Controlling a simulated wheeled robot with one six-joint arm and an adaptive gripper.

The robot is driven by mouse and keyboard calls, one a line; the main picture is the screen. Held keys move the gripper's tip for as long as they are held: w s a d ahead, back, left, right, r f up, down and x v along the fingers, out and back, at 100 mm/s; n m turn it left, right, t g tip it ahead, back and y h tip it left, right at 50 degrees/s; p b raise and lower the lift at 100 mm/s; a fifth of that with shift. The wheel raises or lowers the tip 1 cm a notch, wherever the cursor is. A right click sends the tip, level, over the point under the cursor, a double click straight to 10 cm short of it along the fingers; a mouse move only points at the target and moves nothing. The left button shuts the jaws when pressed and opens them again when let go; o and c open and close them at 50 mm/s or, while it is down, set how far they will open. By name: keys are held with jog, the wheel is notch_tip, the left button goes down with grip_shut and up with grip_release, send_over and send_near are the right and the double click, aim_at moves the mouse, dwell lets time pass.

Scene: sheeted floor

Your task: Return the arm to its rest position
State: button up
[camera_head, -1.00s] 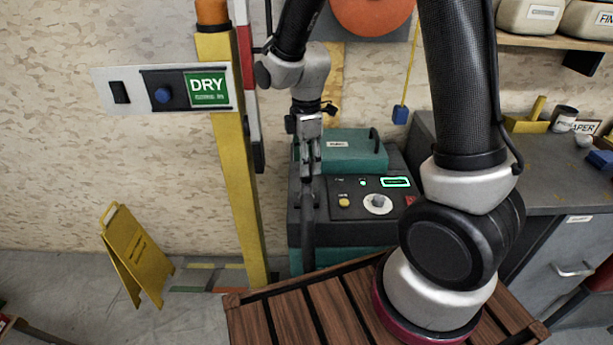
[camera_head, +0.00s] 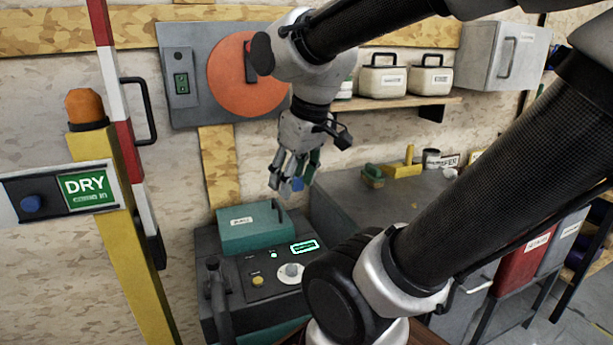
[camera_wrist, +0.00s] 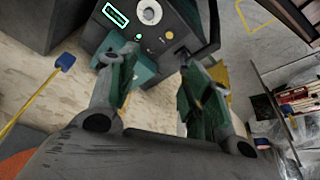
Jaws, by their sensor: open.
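My gripper (camera_head: 291,178) hangs from my raised arm in the head view, fingers pointing down. It is in the air above and a little right of the teal-topped machine (camera_head: 255,229), apart from it. In the wrist view my gripper (camera_wrist: 160,85) shows its two fingers spread wide with nothing between them. The machine's dark control panel (camera_wrist: 130,32) shows beyond the fingers, with its lit green display, round dial and yellow button. No object is held.
An orange disc (camera_head: 240,75) on a grey wall panel is behind my wrist. A yellow post (camera_head: 135,245) with a DRY sign (camera_head: 86,188) stands at left. A grey workbench (camera_head: 345,205) is at right, below a shelf (camera_head: 385,103) with pale canisters. A blue pull handle (camera_wrist: 65,62) hangs nearby.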

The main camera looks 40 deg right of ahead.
jog(key=s, duration=0.1)
jog(key=s+m, duration=0.1)
jog(key=s+d+m, duration=0.1)
jog(key=shift+r, duration=0.4)
jog(key=shift+d, duration=0.1)
dwell(0.9)
